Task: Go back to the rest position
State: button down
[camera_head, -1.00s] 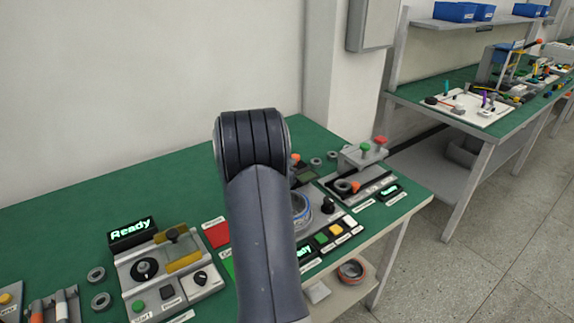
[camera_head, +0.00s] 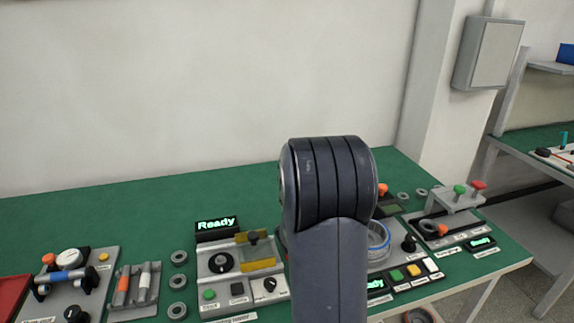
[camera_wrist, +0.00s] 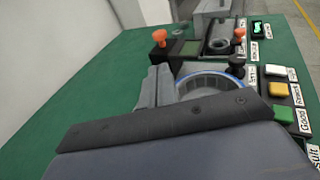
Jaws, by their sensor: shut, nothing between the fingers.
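My gripper (camera_wrist: 155,86) shows in the wrist view as grey fingers beyond a dark plate. The fingers are together and hold nothing. They are above the green bench top, to the left of a round grey fixture with a blue ring (camera_wrist: 212,84); I cannot tell their height. In the head view my raised arm stands in the middle and hides the gripper. The same blue-ringed fixture (camera_head: 378,240) shows just right of my arm there.
The green workbench (camera_head: 130,200) carries a heater-like station with a "Ready" display (camera_head: 216,223), loose grey rings (camera_head: 178,282), a gauge fixture (camera_head: 68,262) and coloured buttons (camera_head: 413,271). A grey wall box (camera_head: 487,53) hangs at right. The bench's rear strip is clear.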

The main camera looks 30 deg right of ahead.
jog(key=p+x, duration=0.1)
jog(key=x, duration=1.3)
jog(key=shift+s, duration=0.2)
jog(key=shift+r, duration=0.1)
